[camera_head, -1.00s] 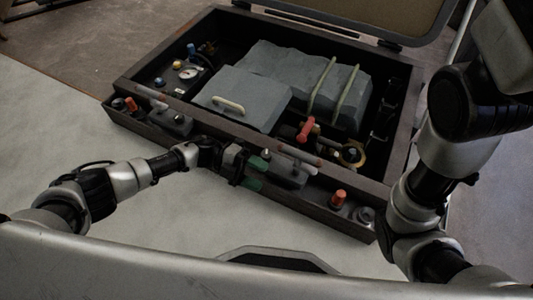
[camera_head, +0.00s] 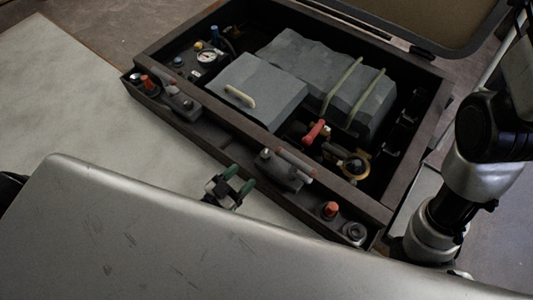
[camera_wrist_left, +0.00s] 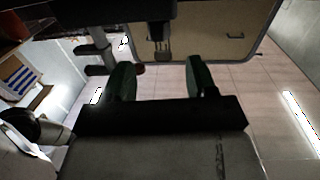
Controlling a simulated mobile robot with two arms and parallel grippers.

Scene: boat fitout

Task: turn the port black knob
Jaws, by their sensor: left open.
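A front tray (camera_head: 215,138) runs along the near side of an open dark case. At its left end a small dark knob (camera_head: 135,77) stands beside a red-orange knob (camera_head: 147,82). At its right end another dark round knob (camera_head: 354,231) stands beside a red-orange knob (camera_head: 329,210). I cannot tell which dark knob is the port one. My left gripper (camera_head: 239,179) is open and empty, just in front of the tray's middle. Its green fingertips also show in the left wrist view (camera_wrist_left: 160,79), with nothing between them. My right gripper is out of view.
Lever-like grey fittings (camera_head: 283,170) and (camera_head: 180,100) rise from the tray. The case holds grey blocks (camera_head: 258,92), a gauge (camera_head: 206,57) and a red handle (camera_head: 316,132). A pale surface (camera_head: 70,100) lies clear at left. My right arm stands by the case's right end.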

